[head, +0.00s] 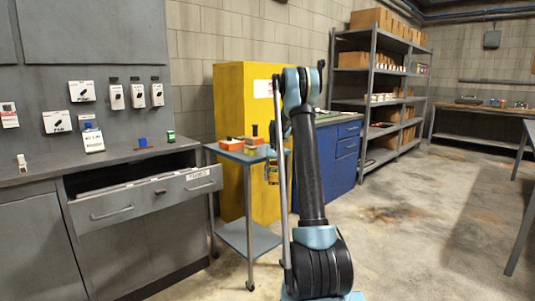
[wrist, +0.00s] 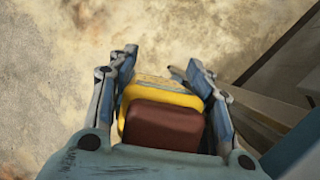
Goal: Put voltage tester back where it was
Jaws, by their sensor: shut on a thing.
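In the wrist view my gripper (wrist: 162,64) is shut on a boxy yellow and dark red-brown thing, which I take to be the voltage tester (wrist: 165,125). It sits between the two fingers, its brown face towards the camera. Bare floor shows beyond it. In the head view my arm stands in front of the small blue cart (head: 240,154) and the yellow cabinet (head: 235,100). A small yellow and dark shape, likely the voltage tester (head: 272,172), shows just left of the arm, beside the cart top. My gripper is mostly hidden there.
Orange boxes (head: 231,144) and other small items stand on the cart. A drawer (head: 145,197) is pulled out of the grey workbench (head: 40,166) at left. A blue cabinet (head: 340,145) and shelves (head: 375,90) stand behind. The floor (head: 430,220) at right is clear.

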